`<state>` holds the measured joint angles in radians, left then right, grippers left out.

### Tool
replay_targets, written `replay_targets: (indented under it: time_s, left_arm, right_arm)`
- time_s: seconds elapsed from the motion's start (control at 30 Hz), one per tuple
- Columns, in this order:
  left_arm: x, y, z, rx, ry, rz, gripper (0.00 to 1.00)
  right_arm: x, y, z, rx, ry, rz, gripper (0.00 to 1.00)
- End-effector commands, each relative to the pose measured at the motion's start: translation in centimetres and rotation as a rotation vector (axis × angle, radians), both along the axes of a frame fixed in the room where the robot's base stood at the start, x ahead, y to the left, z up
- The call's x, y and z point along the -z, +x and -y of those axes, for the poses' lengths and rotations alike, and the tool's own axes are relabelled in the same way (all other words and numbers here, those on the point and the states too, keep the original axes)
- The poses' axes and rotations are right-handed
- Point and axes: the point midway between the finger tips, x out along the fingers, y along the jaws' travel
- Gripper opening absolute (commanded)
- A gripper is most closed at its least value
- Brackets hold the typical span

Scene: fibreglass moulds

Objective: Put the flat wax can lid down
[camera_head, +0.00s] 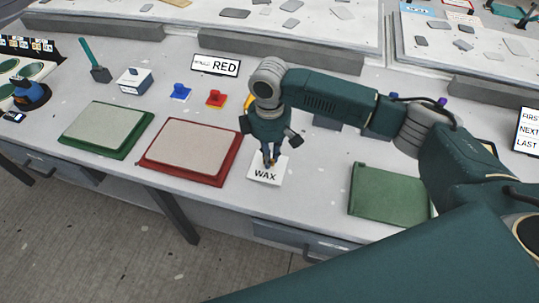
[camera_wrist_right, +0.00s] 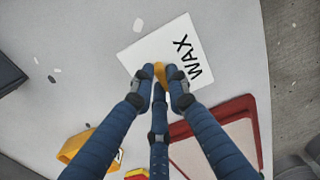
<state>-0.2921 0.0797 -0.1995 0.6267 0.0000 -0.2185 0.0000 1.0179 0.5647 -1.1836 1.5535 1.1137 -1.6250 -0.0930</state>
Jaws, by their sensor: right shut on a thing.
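My right gripper (camera_head: 269,162) points down over the white card marked WAX (camera_head: 266,175) on the bench. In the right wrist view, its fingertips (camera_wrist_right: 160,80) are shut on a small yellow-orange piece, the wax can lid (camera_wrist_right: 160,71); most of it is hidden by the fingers. My left gripper is not in view.
A red mould (camera_head: 176,178) lies left of the card and a green mould (camera_head: 122,156) farther left. A green slab (camera_head: 388,196) lies right. Red (camera_head: 216,98) and blue (camera_head: 180,92) small pieces stand behind, near a RED sign (camera_head: 216,66). The bench's front edge is close to the card.

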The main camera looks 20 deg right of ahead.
Motion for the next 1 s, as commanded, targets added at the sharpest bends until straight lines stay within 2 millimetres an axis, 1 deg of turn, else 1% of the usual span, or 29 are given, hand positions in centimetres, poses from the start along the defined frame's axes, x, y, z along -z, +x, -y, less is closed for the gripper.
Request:
replay_targets:
  time_s: [0.07,0.1,0.17,0.3,0.47,0.57,0.67,1.0]
  left_arm:
    - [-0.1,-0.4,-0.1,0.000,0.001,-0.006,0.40]
    - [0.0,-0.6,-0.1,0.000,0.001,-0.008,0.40]
    - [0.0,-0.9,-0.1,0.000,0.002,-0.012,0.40]
    - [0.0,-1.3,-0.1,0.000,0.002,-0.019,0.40]
    - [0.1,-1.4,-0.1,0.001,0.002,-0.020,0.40]
    - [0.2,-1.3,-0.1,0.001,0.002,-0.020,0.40]
    - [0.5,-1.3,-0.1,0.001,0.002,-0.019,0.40]
    - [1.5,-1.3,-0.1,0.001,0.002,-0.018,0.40]
  right_arm:
    - [0.2,0.0,0.0,0.000,0.001,-0.001,0.00]
    - [0.2,0.0,0.0,0.000,0.000,0.000,0.20]
    - [0.2,0.0,0.0,0.000,0.000,0.000,0.32]
    - [0.2,0.0,0.0,0.000,0.000,0.000,0.33]
    - [0.1,0.0,0.0,0.000,0.000,0.000,0.33]
    - [-0.5,0.0,0.0,0.000,0.001,0.001,0.33]
    - [-1.9,0.1,0.0,0.000,0.001,0.004,0.33]
    - [-9.0,0.2,0.0,0.000,0.001,0.003,0.33]
